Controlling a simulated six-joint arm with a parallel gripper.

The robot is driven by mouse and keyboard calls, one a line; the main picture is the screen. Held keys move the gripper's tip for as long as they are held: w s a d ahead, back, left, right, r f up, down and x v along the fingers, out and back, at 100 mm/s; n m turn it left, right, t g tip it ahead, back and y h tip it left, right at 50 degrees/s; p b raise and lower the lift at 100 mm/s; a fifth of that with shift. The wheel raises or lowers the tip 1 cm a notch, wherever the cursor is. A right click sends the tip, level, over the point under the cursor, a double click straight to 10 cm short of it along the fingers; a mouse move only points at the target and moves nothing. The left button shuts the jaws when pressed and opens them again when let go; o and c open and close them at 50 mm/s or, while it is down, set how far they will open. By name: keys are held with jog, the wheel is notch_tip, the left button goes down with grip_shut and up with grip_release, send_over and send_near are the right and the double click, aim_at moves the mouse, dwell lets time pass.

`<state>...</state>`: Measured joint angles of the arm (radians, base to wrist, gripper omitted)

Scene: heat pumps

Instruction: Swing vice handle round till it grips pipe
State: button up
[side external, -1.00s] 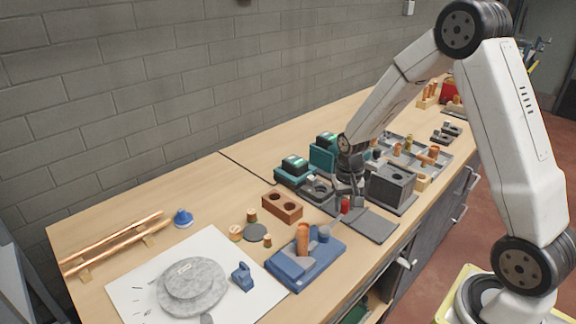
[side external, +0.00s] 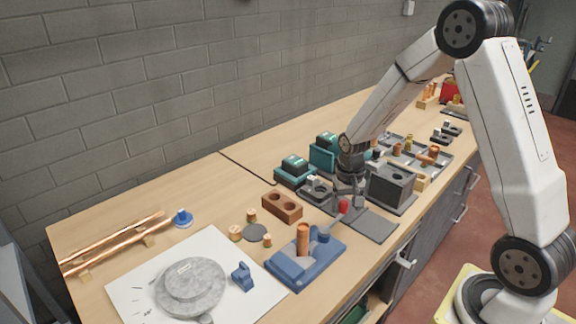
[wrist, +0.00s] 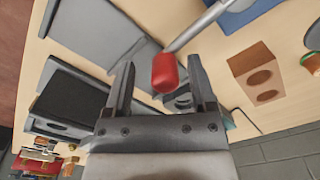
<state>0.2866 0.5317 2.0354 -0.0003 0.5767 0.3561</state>
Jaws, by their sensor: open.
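The blue vice (side external: 300,263) stands near the front edge of the bench, with an upright copper pipe (side external: 303,238) at its jaw. I cannot tell how tightly the jaw meets the pipe. Its grey handle rod (wrist: 200,25) slants from the vice to a red knob (side external: 343,206). My gripper (side external: 350,198) is at the knob end, to the right of and behind the vice. In the wrist view my open gripper (wrist: 161,65) has the red knob (wrist: 165,73) between its fingers, with gaps showing on both sides. Part of the vice (wrist: 240,14) shows at the top.
A brown two-hole block (side external: 282,207) lies behind the vice. A dark grey box (side external: 391,185) stands close to the right of my gripper, and a flat grey plate (side external: 370,224) lies in front. Several small copper fittings and a white sheet (side external: 140,275) lie to the left.

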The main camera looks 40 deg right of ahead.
jog(key=shift+r, duration=3.85)
jog(key=s+a+f+n+t, duration=0.1)
jog(key=s+a+n+t, duration=0.1)
jog(key=s+a+n, duration=0.5)
jog(key=s+a, duration=0.2)
jog(key=a, duration=0.2)
jog(key=shift+s+f+t, duration=0.15)
jog(key=shift+s+t, duration=0.15)
jog(key=shift+s, duration=0.1)
